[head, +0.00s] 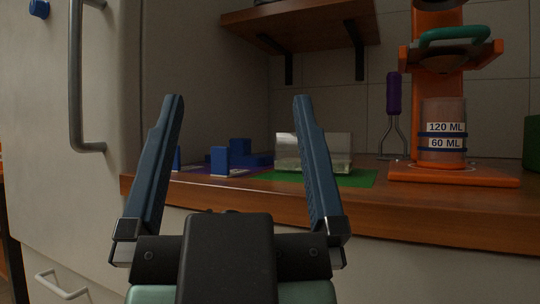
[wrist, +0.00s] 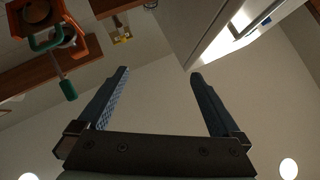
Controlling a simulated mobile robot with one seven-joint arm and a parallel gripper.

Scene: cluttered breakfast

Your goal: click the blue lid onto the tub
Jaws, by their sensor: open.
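My gripper (head: 237,98) is open and empty, raised in front of the counter with its fingers pointing up; it also shows in the wrist view (wrist: 160,73). A clear, low tub (head: 290,153) stands on a green mat, partly hidden behind my right finger. Left of it, seen between my fingers, a flat blue piece with a raised block (head: 252,160) lies at the back. A small upright blue block (head: 220,161) stands in front on a purple mat. I cannot tell for certain which blue piece is the lid. Neither tub nor lid is recognisable in the wrist view.
An orange coffee stand (head: 454,173) holds a measuring cup (head: 442,125) at the right. A purple-handled tool (head: 394,95) is behind it. A shelf (head: 300,22) hangs above. The fridge (head: 110,200) stands left. The counter's front edge (head: 430,215) lies beyond my gripper.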

